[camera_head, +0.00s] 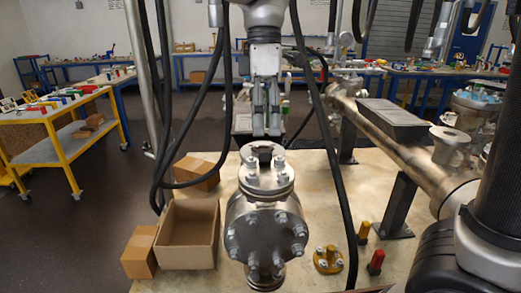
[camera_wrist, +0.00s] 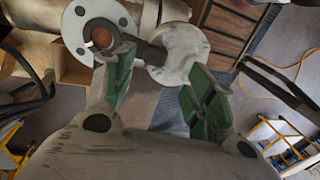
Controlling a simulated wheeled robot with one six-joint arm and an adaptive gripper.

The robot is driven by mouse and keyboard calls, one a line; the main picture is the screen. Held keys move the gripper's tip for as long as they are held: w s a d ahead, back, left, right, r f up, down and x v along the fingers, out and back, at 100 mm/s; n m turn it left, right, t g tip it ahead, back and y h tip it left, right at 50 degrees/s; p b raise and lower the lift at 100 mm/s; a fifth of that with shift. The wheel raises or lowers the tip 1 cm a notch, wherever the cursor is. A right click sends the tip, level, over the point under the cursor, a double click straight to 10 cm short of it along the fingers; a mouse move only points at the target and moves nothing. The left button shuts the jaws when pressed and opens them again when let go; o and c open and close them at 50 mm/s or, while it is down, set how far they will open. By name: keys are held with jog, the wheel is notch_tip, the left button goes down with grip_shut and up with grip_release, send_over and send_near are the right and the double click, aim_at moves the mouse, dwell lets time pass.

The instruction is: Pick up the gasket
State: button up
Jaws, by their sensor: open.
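My gripper (camera_head: 266,130) points down just above the top flange of the metal vessel (camera_head: 262,218). In the wrist view its two green-padded fingers (camera_wrist: 160,78) stand apart with nothing clamped between them. A dark ring with a tab, which looks like the gasket (camera_wrist: 148,53), lies on a pale bolted flange (camera_wrist: 75,25) around a rust-coloured opening. Its tab reaches toward the space between the fingers. In the head view the dark piece (camera_head: 263,150) shows on the vessel's top, partly behind the fingertips. I cannot tell whether the fingers touch it.
An open cardboard box (camera_head: 190,232) and smaller closed boxes stand left of the vessel. A yellow bolted flange (camera_head: 328,260) and a red-topped peg (camera_head: 376,262) are at the right. A large pipe (camera_head: 395,150) runs along the right side. Dark cables hang beside my arm.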

aim_at(265, 150)
jog(key=f, duration=0.5)
jog(key=shift+s+f, duration=0.2)
jog(key=shift+f, duration=0.05)
jog(key=c, duration=0.9)
